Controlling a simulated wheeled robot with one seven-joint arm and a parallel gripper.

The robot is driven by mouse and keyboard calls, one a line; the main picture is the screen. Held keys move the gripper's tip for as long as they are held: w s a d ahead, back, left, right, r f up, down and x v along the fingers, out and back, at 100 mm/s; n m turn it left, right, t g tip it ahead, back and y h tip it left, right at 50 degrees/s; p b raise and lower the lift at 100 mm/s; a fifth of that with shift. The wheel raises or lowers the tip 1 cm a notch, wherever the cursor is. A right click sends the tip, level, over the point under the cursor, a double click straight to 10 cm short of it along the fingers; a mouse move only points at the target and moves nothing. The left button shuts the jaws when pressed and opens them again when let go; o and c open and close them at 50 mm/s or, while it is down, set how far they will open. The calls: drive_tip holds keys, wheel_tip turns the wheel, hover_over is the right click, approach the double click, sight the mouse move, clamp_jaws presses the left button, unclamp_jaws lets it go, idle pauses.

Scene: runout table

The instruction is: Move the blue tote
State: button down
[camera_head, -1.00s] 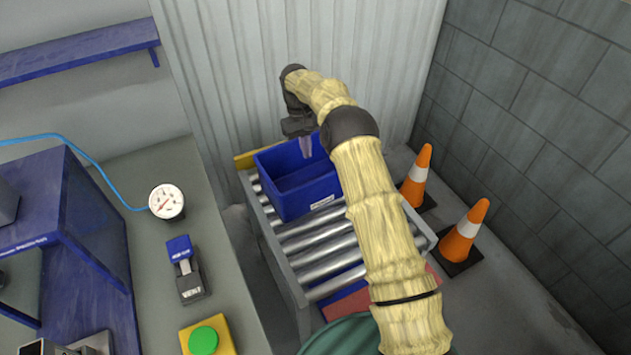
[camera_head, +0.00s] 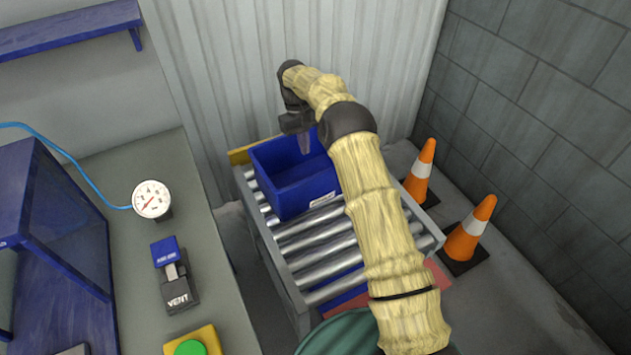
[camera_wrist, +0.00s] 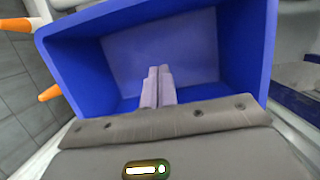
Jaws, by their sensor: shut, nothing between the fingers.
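The blue tote (camera_head: 290,185) is open-topped and stands upright at the far end of the roller table (camera_head: 318,240). It looks empty. My gripper (camera_head: 304,145) is over the tote's far right part, with its fingers pointing down. In the wrist view the two pale fingers (camera_wrist: 158,86) are together with nothing between them, seen against the inside of the tote (camera_wrist: 245,50). I cannot tell how deep the fingertips reach into it. My arm hides part of the tote's right side and of the rollers.
Bare rollers lie in front of the tote. A yellow bar (camera_head: 239,156) edges the table's far end. Two orange cones (camera_head: 420,172) stand to the right by the block wall. The left bench holds a gauge (camera_head: 152,199), a vent valve (camera_head: 176,275) and a green button (camera_head: 189,348).

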sight(316, 182)
drive_tip(key=shift+f, duration=0.1)
drive_tip(key=x, duration=0.9)
drive_tip(key=shift+d+f, duration=0.1)
drive_tip(key=shift+f, duration=0.1)
drive_tip(key=shift+s+d+f, duration=0.15)
drive_tip(key=shift+s+f, duration=0.05)
drive_tip(key=shift+s+d+p, duration=0.2)
drive_tip(key=shift+s+d, duration=0.15)
drive_tip(key=shift+s, duration=0.45)
drive_tip(key=shift+s+d+p, duration=0.2)
drive_tip(key=shift+s+d, duration=0.2)
drive_tip(key=shift+s, duration=0.45)
drive_tip(key=shift+f, duration=0.1)
